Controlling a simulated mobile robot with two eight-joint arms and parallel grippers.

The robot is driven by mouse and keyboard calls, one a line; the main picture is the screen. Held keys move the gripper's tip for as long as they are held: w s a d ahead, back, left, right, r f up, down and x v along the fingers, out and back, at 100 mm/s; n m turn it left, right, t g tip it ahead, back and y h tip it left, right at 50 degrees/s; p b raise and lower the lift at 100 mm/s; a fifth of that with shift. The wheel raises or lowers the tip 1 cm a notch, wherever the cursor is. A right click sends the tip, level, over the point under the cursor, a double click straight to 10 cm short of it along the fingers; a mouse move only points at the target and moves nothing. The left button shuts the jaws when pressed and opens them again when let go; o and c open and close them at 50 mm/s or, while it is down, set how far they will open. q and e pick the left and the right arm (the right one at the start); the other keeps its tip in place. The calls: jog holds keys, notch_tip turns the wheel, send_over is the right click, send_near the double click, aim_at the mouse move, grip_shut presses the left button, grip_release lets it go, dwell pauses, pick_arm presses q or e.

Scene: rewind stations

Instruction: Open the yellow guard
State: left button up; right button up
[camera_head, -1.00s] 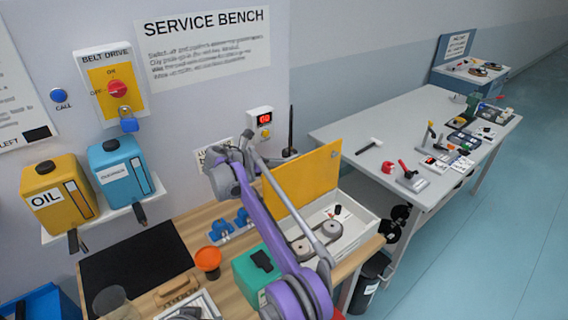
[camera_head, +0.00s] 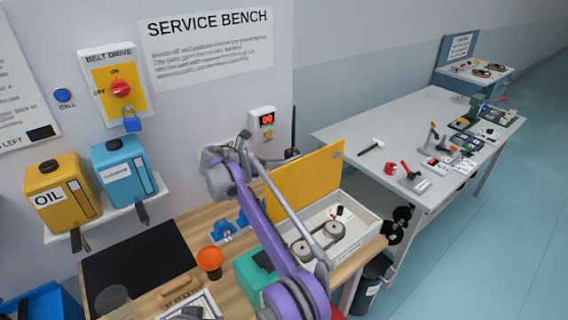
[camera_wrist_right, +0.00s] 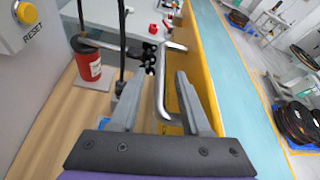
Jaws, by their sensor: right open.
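The yellow guard (camera_head: 308,182) stands steeply raised at the back edge of a white open box (camera_head: 352,240). Two grey pulleys with a belt (camera_head: 318,242) lie uncovered in the box. My right arm reaches up across the box's left side, with its wrist near the guard's left edge. In the right wrist view, my right gripper (camera_wrist_right: 160,78) is open. A grey metal bar handle (camera_wrist_right: 159,95) lies between its fingers, beside the yellow guard (camera_wrist_right: 206,75); whether a finger touches it I cannot tell. My left gripper is not in view.
A counter box with a yellow reset button (camera_head: 267,133) is on the wall close by. A red cylinder (camera_wrist_right: 88,66) stands near a dark rod. An orange funnel (camera_head: 210,260) and a green box (camera_head: 253,272) are on the bench. The grey table (camera_head: 400,130) stands to the right.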

jog(key=s+a, duration=0.6)
jog(key=a, duration=0.3)
jog(key=shift+s+a, duration=0.15)
jog(key=shift+a, duration=0.2)
